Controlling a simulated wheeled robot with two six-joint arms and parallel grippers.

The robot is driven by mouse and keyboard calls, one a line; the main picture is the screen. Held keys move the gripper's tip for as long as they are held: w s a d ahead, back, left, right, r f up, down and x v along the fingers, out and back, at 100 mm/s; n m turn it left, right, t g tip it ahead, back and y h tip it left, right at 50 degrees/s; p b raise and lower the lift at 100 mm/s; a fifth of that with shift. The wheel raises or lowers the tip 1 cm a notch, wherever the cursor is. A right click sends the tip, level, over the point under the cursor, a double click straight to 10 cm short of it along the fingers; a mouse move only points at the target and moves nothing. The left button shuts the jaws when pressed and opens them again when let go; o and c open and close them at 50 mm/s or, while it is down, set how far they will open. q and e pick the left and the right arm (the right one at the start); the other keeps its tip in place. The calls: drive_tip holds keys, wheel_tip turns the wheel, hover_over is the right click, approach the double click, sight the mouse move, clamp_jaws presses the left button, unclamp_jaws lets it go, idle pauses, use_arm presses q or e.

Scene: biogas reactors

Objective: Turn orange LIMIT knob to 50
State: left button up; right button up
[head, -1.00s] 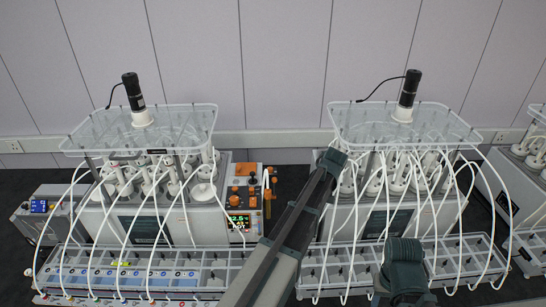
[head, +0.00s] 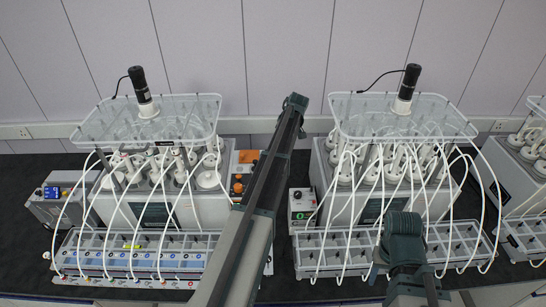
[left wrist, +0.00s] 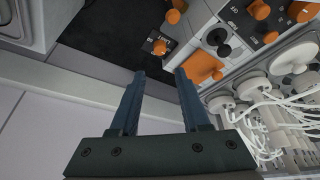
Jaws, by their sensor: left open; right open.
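A small box (head: 302,214) stands between the two reactors in the head view. In the left wrist view a small dark unit carries an orange knob (left wrist: 160,47) beside tiny white print; its setting is too small to read. My left gripper (left wrist: 158,82) is open and empty, with the knob beyond its fingertips, apart from them. In the head view the left fingers are hidden at the far end of my long arm. My right gripper (head: 404,238) is low at right in the head view, in front of the right reactor, its fingers not clear.
An orange-knobbed control panel (head: 243,172) sits beside the left reactor (head: 110,208), partly behind my left arm. More orange knobs and an orange block (left wrist: 203,66) show in the left wrist view. White tubes loop over the front trays (head: 330,262). Dark bench lies between the reactors.

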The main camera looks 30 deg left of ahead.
use_arm(q)
drive_tip(key=b+x, duration=1)
drive_tip(key=x, duration=0.2)
drive_tip(key=shift+f, duration=0.1)
clamp_jaws()
